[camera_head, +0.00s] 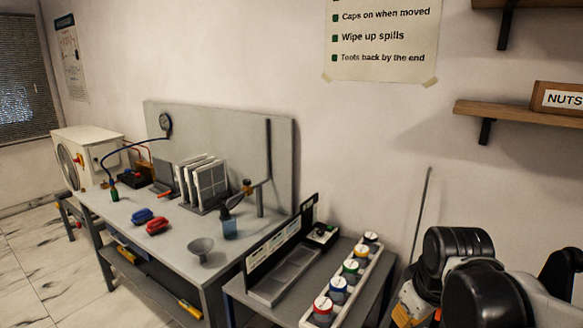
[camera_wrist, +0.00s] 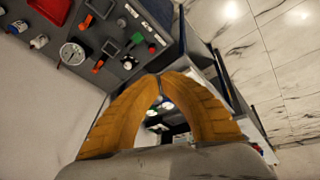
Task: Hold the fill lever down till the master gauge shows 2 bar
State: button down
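In the wrist view, a round white-faced gauge (camera_wrist: 72,53) sits on a dark grey surface at upper left; its reading is too small to tell. Two orange-red handles, one higher (camera_wrist: 85,22) and one lower (camera_wrist: 98,66), lie near it. I cannot tell whether either is the fill lever. My gripper (camera_wrist: 160,76) has two yellow-orange curved fingers whose tips meet, with nothing held between them. It is apart from the gauge and handles. In the head view, a small gauge (camera_head: 165,123) with a blue hose stands at the bench's back panel, its reading unreadable.
In the head view, a grey bench (camera_head: 180,232) holds red and blue items, filter panels (camera_head: 205,180) and a funnel (camera_head: 201,248). A side table carries a row of coloured-lid jars (camera_head: 338,290). Open tiled floor (camera_head: 35,260) shows at left. A red tray (camera_wrist: 50,8) shows in the wrist view.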

jog(key=s+a+m+t, duration=0.3)
jog(key=s+a+m, duration=0.1)
jog(key=s, duration=0.5)
jog(key=shift+a+r+m, duration=0.2)
jog(key=shift+r+m, duration=0.1)
jog(key=shift+r, duration=0.1)
dwell(1.4)
